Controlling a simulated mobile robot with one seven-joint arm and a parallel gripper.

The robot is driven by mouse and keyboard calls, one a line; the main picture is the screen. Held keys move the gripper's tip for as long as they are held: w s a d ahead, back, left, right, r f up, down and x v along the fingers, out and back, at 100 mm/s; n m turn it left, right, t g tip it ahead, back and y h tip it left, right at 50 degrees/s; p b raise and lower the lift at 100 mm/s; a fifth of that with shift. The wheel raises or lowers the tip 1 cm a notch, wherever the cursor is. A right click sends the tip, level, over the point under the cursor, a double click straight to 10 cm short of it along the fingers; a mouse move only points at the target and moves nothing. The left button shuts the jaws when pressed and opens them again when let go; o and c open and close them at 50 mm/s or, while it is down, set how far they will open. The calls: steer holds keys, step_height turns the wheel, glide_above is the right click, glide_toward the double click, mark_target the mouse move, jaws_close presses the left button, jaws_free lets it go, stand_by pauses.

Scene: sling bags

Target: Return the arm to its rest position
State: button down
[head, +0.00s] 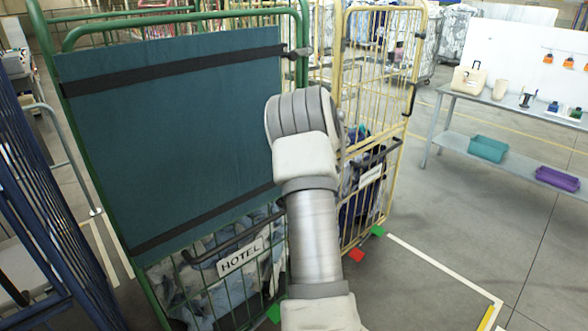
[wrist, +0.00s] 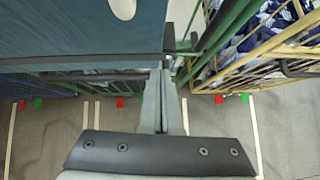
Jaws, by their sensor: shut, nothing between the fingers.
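My arm (head: 315,235) rises from the bottom of the head view and bends at a thick grey joint in front of the carts. My gripper is hidden behind that joint there. In the wrist view my gripper (wrist: 163,75) points away from the camera with its two fingers together and nothing between them. Its tips show close to the green cart frame and the lower edge of the teal panel. I cannot tell whether they touch it.
A green cage cart with a teal panel (head: 175,130), dark straps and a HOTEL sign (head: 240,257) stands left of my arm. A blue cage (head: 40,190) is at far left. Open floor (head: 450,215) lies right, before a table (head: 510,115).

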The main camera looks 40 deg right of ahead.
steer(key=v, duration=0.8)
steer(key=shift+d+b, duration=0.25)
steer(key=shift+b, duration=0.1)
steer(key=shift+r, duration=0.1)
steer(key=w+a+r+m+t+h, duration=0.2)
steer(key=r+m, duration=0.2)
steer(key=r, duration=0.2)
steer(key=w+a+r+m+t+h, duration=0.1)
steer(key=w+a+r+m, duration=0.1)
steer(key=a+r+m, duration=0.3)
steer(key=s+a+r+m+h, duration=0.3)
steer(key=s+a+r+m, duration=0.2)
steer(key=a+r+m, duration=0.35)
steer(key=s+a+f+m+g+y, duration=0.2)
steer(key=s+a+f+m, duration=0.1)
steer(key=s+a+m, duration=0.3)
steer(key=s+a+f+m+g+y, duration=0.2)
steer(key=s+a+f+m, duration=0.2)
steer(key=s+a, duration=0.7)
steer(key=s+a+f+m+g+y, duration=0.2)
steer(key=s+a+f+m, duration=0.2)
steer(key=s+a+m, duration=0.3)
steer(key=s+a, duration=0.1)
steer(key=a, duration=0.1)
steer(key=shift+s+a+m+y, duration=0.3)
steer(key=shift+s+a+m, duration=0.05)
